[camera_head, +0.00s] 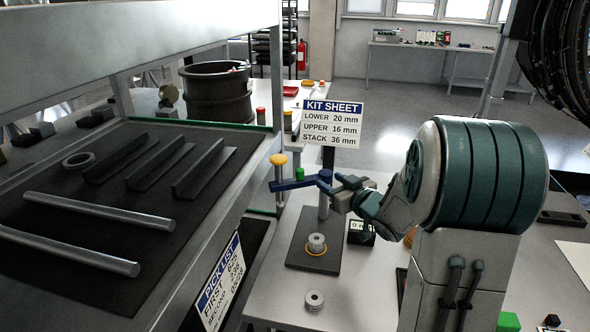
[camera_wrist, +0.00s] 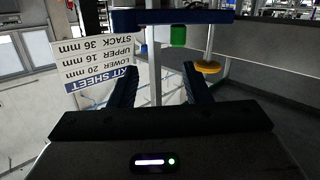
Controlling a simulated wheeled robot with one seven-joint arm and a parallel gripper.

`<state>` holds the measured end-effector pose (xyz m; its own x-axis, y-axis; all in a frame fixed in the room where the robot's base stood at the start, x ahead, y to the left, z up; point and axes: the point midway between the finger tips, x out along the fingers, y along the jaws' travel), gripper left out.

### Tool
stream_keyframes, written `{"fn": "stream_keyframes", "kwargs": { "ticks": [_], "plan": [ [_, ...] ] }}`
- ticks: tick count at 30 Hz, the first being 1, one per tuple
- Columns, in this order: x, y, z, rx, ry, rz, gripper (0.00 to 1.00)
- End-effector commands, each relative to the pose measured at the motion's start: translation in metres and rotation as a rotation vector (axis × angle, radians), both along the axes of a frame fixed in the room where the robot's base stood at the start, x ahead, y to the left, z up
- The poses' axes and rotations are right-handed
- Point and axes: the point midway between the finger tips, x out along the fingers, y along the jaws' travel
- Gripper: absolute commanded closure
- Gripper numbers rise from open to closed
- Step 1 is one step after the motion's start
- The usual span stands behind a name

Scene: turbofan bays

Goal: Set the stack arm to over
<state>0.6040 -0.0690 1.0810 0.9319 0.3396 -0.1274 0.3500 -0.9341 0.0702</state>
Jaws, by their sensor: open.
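The stack arm (camera_head: 293,184) is a blue bar with a green knob (camera_head: 300,172). It points left from the top of a grey post (camera_head: 323,206), out past the dark base plate (camera_head: 300,228) and off to the side of the grey ring stack (camera_head: 316,242) on it. My gripper (camera_head: 332,183) is open and empty close to the post top, fingers pointing left. In the upside-down wrist view, the bar (camera_wrist: 172,18) and green knob (camera_wrist: 178,37) show beyond the open fingers (camera_wrist: 160,70). No contact shows. The post is partly hidden behind my gripper.
A kit sheet sign (camera_head: 332,123) stands just behind. A yellow-topped post (camera_head: 278,160) rises close to the bar's left end. A small display (camera_head: 361,232) and a loose ring (camera_head: 314,299) sit on the bench. A shelf (camera_head: 222,215) fills the left.

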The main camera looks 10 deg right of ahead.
Motion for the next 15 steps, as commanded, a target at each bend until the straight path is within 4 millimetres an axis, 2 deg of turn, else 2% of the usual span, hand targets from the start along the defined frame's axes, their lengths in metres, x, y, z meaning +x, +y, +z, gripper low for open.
{"fn": "stream_keyframes", "kwargs": {
  "ticks": [1,10,15],
  "plan": [
    [0.001,0.000,-0.007,0.025,-0.016,0.034,0.56],
    [-0.002,0.008,-0.012,0.116,-0.083,0.165,0.56],
    [0.012,0.017,-0.011,0.120,-0.086,0.175,0.56]
  ]
}}
